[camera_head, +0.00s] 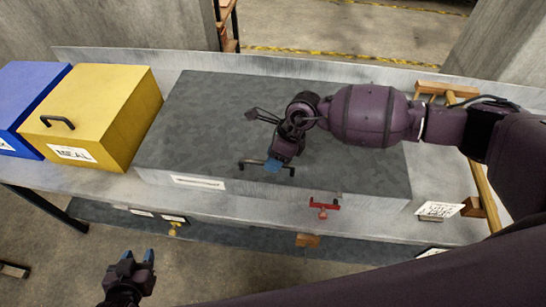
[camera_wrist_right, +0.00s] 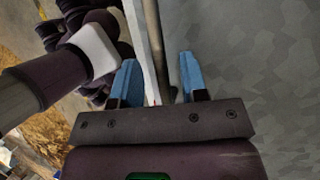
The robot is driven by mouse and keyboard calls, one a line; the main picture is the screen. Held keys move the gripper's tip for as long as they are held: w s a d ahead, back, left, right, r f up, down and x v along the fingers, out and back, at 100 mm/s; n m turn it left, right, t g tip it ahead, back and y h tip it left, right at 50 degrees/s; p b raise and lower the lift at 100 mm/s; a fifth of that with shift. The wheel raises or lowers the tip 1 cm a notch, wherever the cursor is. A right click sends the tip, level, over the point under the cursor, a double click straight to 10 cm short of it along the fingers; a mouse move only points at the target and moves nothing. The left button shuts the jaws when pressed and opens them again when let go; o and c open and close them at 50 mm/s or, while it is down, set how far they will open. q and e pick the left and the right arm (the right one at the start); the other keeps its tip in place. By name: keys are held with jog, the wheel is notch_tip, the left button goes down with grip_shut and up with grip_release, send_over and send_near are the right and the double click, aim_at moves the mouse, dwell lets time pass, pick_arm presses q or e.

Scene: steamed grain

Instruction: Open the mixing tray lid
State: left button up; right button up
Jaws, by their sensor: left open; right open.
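The mixing tray lid (camera_head: 215,120) is a wide, flat dark grey panel on the bench, lying level and shut. Its dark bar handle (camera_head: 250,162) is near the front edge. My right gripper (camera_head: 274,164) is over the handle from above, its blue fingertips open. In the right wrist view, the bar (camera_wrist_right: 153,35) runs between the two open blue fingers of my right gripper (camera_wrist_right: 160,80), with gaps showing. Part of the handle is hidden by the gripper in the head view. My left gripper (camera_head: 140,258) is open and empty, low in front of the bench.
A yellow box (camera_head: 110,105) labelled MEAL with a handle and a blue box (camera_head: 30,90) stand left of the tray. A red valve handle (camera_head: 324,207) sticks out at the tray's front. A wooden frame (camera_head: 478,175) and a sign (camera_head: 440,209) are at the right.

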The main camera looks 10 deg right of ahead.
jog(key=shift+a+f, duration=0.15)
jog(key=shift+f, duration=0.1)
jog(key=shift+c, duration=0.4)
grip_shut()
pick_arm(q)
jog(key=shift+s+f+b, duration=0.15)
jog(key=shift+f+b, duration=0.4)
jog(key=shift+f, duration=0.15)
jog(key=shift+s+f+b, duration=0.15)
jog(key=shift+f+b, duration=0.4)
jog(key=shift+f, duration=0.1)
pick_arm(e)
jog(key=w+d+r+g, duration=0.1)
jog(key=w+r, duration=0.2)
jog(key=r, duration=0.4)
jog(key=w+d+r+g+y, duration=0.1)
jog(key=w+r, duration=0.3)
jog(key=r, duration=0.4)
jog(key=w+d+r+m+g+y, duration=0.1)
jog(key=w+r+g, duration=0.2)
jog(key=r, duration=0.5)
jog(key=shift+w+d+r, duration=0.15)
jog(key=shift+w+d, duration=0.15)
jog(key=shift+w, duration=0.15)
pick_arm(q)
jog(key=shift+c, duration=0.3)
